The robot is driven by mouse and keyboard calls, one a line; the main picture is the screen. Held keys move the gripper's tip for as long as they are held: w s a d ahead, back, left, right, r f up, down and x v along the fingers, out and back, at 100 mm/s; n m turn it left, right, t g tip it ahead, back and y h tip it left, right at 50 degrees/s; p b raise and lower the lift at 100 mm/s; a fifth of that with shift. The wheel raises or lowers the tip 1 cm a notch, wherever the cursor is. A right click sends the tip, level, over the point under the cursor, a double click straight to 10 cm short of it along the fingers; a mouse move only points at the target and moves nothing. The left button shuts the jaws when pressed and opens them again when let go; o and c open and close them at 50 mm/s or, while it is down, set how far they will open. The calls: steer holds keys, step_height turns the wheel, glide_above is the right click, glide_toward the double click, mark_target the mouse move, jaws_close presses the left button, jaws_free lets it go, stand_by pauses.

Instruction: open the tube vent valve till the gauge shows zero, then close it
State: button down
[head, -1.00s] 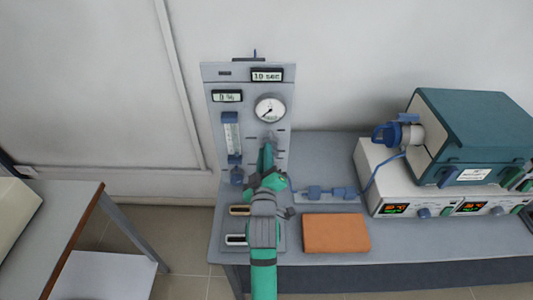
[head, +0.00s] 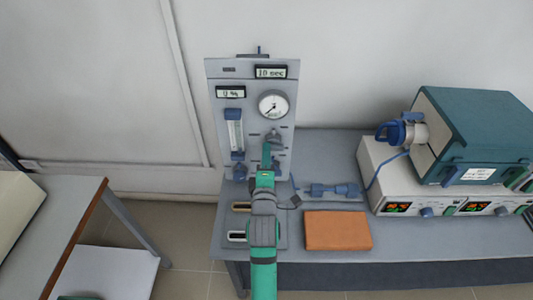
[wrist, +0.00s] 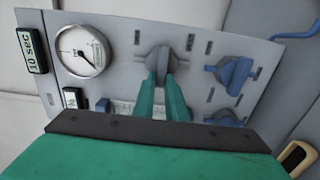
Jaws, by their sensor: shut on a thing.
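The pressure gauge (head: 273,106) is a round white dial on the grey upright panel. Its needle points to the lower left; the scale is too small to read. A grey valve knob (head: 272,138) sits right below it. My gripper (head: 267,150) reaches up to this knob from below. In the wrist view, my green fingers (wrist: 160,82) are shut on the grey knob (wrist: 158,58), with the gauge (wrist: 82,50) to its left. The knob's label cannot be read. Part of the knob is hidden by the fingers.
Displays reading 10 sec (head: 271,72) and 0 % (head: 231,92) are on the panel. A flowmeter (head: 234,130) stands left of my gripper. Blue knobs (wrist: 232,75) lie close beyond the held knob. An orange block (head: 337,230) and furnace (head: 475,135) are at right.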

stand_by(0.6)
steer(key=c, duration=1.8)
jaws_free()
steer(key=shift+s, duration=0.1)
steer(key=s, duration=1)
steer(key=shift+s, duration=0.3)
